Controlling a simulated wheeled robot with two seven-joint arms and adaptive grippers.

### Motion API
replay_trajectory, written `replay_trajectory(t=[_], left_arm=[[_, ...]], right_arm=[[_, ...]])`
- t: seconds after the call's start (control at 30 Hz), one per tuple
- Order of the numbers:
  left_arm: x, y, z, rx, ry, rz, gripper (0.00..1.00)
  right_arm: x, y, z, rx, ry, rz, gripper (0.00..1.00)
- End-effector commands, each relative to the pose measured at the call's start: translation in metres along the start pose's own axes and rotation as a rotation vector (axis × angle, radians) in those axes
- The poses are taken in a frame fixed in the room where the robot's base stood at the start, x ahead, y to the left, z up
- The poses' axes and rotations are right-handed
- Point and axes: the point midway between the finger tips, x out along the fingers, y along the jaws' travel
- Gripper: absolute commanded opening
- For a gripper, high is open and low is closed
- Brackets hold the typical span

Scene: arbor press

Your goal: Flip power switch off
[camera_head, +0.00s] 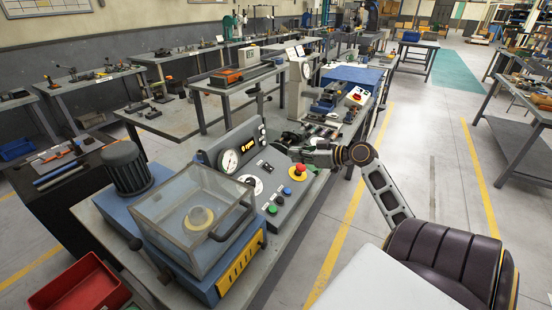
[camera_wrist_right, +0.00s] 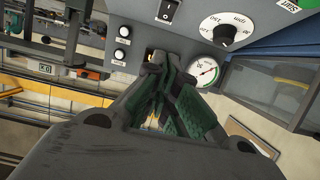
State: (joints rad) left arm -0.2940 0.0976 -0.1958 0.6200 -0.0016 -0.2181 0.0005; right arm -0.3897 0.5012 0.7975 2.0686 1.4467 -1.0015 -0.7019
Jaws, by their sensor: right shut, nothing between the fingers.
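A black rocker switch (camera_wrist_right: 168,10) sits on the grey control panel (camera_wrist_right: 195,48), at the top edge of the wrist view between two small knobs and a large dial. In the head view the panel belongs to the machine with the clear cover (camera_head: 195,215), and the switch is too small to make out surely. My right gripper (camera_head: 283,150) reaches in from the right, over the panel's right side. In the wrist view its green-padded fingers (camera_wrist_right: 158,62) are shut and empty, pointing at the panel below the switch in the picture. My left gripper is not in view.
A motor (camera_head: 127,167) is left of the cover. Floor is free at right.

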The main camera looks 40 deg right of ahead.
Motion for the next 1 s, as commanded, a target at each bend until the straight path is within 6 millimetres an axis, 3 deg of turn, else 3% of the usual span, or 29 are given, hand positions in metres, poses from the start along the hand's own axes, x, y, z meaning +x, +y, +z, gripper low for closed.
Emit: replay_trajectory(t=[0.37,1.0], left_arm=[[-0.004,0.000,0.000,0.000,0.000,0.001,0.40],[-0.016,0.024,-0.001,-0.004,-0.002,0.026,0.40]], right_arm=[[0.020,0.000,-0.001,0.001,0.001,0.000,0.00],[0.087,0.000,-0.001,0.002,0.001,0.000,0.00]])
